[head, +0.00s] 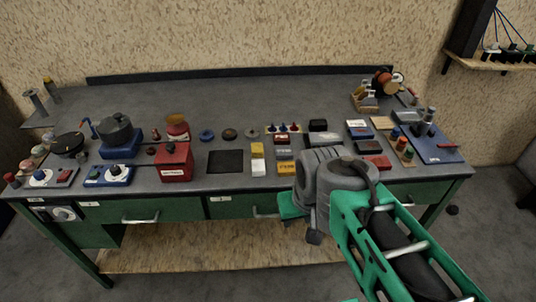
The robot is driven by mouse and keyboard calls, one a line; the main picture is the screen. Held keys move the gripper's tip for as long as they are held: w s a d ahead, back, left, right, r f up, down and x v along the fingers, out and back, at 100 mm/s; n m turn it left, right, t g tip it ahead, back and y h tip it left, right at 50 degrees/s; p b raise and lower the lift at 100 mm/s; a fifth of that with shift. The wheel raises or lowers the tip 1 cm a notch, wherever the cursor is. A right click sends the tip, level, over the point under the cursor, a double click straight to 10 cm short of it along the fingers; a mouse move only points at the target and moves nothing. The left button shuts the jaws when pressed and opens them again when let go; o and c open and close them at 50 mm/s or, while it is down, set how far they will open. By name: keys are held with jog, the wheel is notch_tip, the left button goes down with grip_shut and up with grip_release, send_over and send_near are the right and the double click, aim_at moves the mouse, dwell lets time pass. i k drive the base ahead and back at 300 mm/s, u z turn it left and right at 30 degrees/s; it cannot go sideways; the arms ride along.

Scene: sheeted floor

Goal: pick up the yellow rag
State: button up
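I cannot make out a yellow rag for certain. A small flat yellow piece (257,150) lies near the middle of the bench, just behind a white piece. A second yellow piece (286,168) lies to its right, close to the bench's front edge and just left of my arm. Both look block-like and are too small to tell if either is cloth. My green and grey arm reaches in from the lower right over the front edge. My gripper's fingers do not show; the arm's bulky grey joints hide what lies behind them.
The dark workbench (270,95) is crowded along its front with red boxes (174,162), blue-based devices (120,142), a black pad (225,161) and small blocks. Its back half is mostly clear. Green drawers (150,212) sit below, above a wooden lower shelf (210,245). A wall shelf (490,62) is at upper right.

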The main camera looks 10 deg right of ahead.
aim_at(257, 151)
jog(key=z, duration=0.65)
jog(key=i, duration=0.65)
jog(key=u, duration=2.15)
